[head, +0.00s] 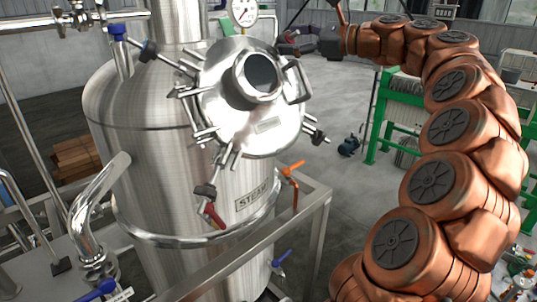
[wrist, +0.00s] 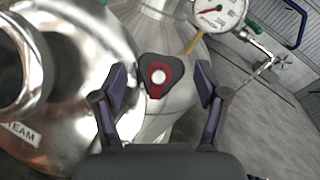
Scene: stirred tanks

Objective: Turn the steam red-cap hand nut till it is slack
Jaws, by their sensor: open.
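In the wrist view a dark three-lobed hand nut with a red cap (wrist: 158,76) and a pale round centre sits beside the shiny lid. My gripper (wrist: 161,78) is open, with one finger to each side of this nut. Gaps show between the nut and both fingers, and I cannot tell the depth between them. The lid (wrist: 95,60) with a STEAM label (wrist: 22,132) fills the left.
Other dark hand nuts stand around the lid in the head view, one upper left (head: 148,50), one lower right (head: 318,138). A pressure gauge (wrist: 217,10) is behind the nut. An orange-handled valve (head: 291,168) and a steel frame (head: 312,215) flank the tank. Open floor lies behind.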

